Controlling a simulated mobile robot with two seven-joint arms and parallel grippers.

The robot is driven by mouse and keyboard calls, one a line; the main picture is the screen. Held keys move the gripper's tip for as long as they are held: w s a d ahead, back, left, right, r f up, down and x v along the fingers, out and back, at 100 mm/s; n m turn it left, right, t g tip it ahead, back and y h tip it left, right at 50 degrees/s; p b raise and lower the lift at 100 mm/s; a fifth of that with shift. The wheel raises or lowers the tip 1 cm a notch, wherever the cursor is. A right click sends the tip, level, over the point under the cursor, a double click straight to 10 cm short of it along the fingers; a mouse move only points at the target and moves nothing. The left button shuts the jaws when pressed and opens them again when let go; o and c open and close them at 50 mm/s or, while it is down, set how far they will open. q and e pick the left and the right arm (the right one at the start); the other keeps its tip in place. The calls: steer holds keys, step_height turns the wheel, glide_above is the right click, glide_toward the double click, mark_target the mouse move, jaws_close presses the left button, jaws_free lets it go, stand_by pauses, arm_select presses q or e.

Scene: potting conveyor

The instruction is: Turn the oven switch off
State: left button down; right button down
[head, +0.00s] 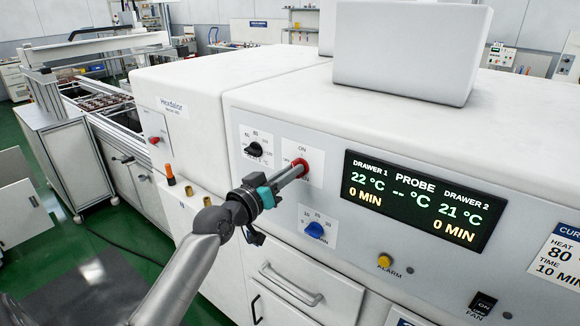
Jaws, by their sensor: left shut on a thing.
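The oven switch (301,165) is a round red knob on a white plate marked ON, on the front panel of the white oven (250,88). My left gripper (293,173) reaches in from the lower left and is shut on the red knob. Its fingers hide part of the knob and the lower part of the plate, so I cannot tell the knob's setting. My right gripper is not in view.
A black knob (254,149) is left of the switch and a blue knob (315,230) is below it. The display (420,200) reads 22 °C and 21 °C. A yellow alarm button (384,261) and black fan switch (482,305) sit lower right. A drawer handle (290,285) sticks out below.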

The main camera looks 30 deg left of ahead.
arm_select(q)
steer(key=shift+a+f+n+p, duration=0.1)
steer(key=shift+n+p, duration=1.1)
steer(key=shift+n, duration=2.25)
steer(key=shift+a+f+n+p, duration=0.1)
steer(key=shift+n+p, duration=1.05)
steer(key=shift+n, duration=2.3)
steer(key=c, duration=0.8)
jaws_free()
steer(key=shift+c, duration=0.2)
steer(key=shift+s, duration=0.1)
